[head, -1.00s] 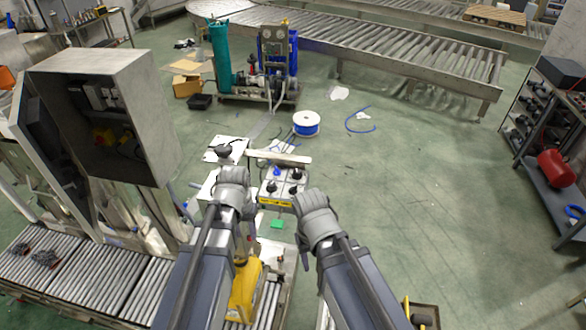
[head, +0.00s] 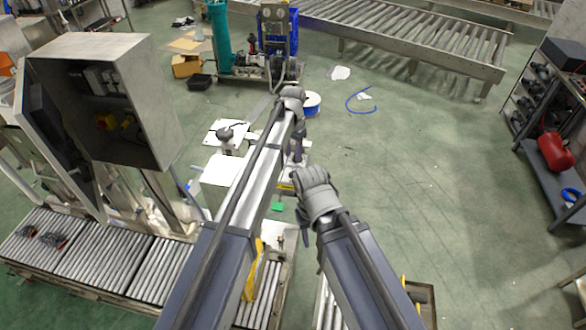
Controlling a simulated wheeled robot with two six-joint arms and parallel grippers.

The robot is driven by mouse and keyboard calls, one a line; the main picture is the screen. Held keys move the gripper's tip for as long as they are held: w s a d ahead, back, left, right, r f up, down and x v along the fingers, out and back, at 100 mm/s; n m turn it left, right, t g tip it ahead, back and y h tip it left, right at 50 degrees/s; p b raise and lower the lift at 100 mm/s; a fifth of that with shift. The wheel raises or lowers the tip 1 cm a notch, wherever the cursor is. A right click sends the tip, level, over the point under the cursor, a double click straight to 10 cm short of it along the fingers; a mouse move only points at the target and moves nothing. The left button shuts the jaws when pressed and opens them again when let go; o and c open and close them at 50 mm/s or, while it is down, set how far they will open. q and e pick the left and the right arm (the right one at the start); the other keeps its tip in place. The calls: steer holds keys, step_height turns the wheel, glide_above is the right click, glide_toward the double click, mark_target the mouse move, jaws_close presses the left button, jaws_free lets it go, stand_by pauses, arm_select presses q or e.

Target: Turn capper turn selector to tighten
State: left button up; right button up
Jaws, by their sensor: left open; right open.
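The small control panel (head: 286,187) with the yellow front strip is in the middle of the head view, mostly hidden behind my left arm and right gripper. A dark upright knob or lever (head: 297,158) shows in the gap between my arms. I cannot tell which control is the turn selector or how it is set. My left gripper (head: 291,92) is open and reaches beyond the panel, in front of the blue-and-white spool in this view. My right gripper (head: 302,174) is open at the panel's right side; I cannot tell whether it touches it.
The blue-and-white spool (head: 313,104) lies on the floor behind the panel. A grey open cabinet (head: 158,75) stands at left above roller conveyors (head: 90,260). A pump skid (head: 250,75) stands at the back.

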mark_target(293, 171)
arm_select(q)
steer(key=shift+f+b, duration=3.75)
steer(key=shift+f, duration=0.15)
steer(key=shift+c, duration=0.3)
jaws_close()
